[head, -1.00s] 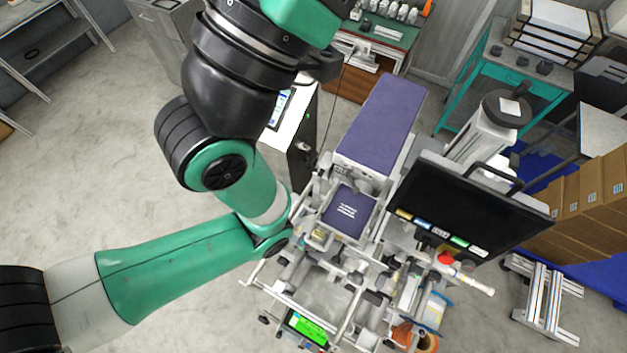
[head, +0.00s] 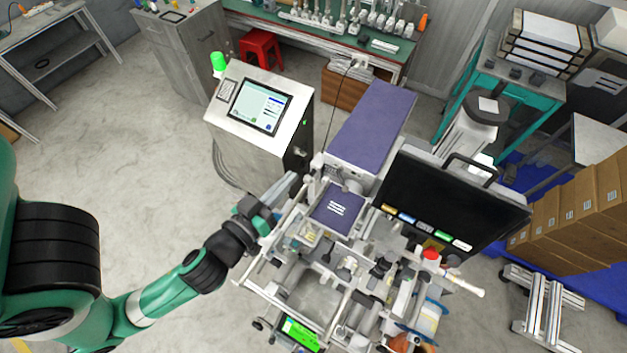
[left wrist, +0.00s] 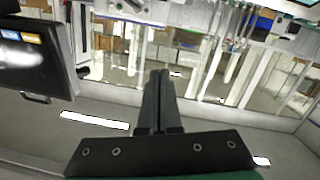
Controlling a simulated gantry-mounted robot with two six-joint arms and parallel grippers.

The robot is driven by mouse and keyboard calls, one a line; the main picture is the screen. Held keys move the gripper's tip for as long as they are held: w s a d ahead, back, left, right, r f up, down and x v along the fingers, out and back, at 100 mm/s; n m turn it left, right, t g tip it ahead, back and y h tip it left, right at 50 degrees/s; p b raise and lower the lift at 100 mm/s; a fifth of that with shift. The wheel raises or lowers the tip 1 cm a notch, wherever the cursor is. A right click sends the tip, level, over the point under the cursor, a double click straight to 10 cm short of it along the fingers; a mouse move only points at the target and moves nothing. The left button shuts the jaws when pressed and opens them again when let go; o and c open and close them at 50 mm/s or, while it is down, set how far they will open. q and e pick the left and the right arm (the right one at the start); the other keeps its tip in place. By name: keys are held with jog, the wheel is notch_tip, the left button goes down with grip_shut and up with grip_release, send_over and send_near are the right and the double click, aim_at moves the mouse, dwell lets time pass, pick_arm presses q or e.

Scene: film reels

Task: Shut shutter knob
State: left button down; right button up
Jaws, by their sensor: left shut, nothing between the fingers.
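My left gripper (head: 287,187) is in the head view, beside the left rail of the film machine (head: 262,268) and just left of the purple square panel (head: 338,208). In the left wrist view its two dark fingers (left wrist: 158,85) lie together, shut and empty. I cannot pick out the shutter knob for certain among the machine's small dark fittings (head: 352,265). My right gripper is in neither view.
A long purple-topped housing (head: 372,128) stands behind the panel. A black monitor (head: 450,205) rises to its right. A grey cabinet with a screen (head: 258,107) stands behind my left gripper. The floor at left is open.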

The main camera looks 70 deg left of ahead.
pick_arm(q)
jog(key=s+f+g, duration=0.1)
jog(key=s+f, duration=0.3)
jog(key=b, duration=0.2)
send_over(308, 180)
jog(key=s, duration=0.4)
jog(key=f, duration=0.2)
jog(key=shift+m+h, duration=0.3)
jog(key=f, duration=0.1)
jog(key=w+f+b, duration=0.1)
jog(key=f, duration=0.2)
jog(key=shift+w+d+f, duration=0.1)
jog(key=shift+w+d, duration=0.05)
jog(key=shift+w, duration=0.25)
notch_tip(308, 180, down, 4)
jog(key=b, duration=0.4)
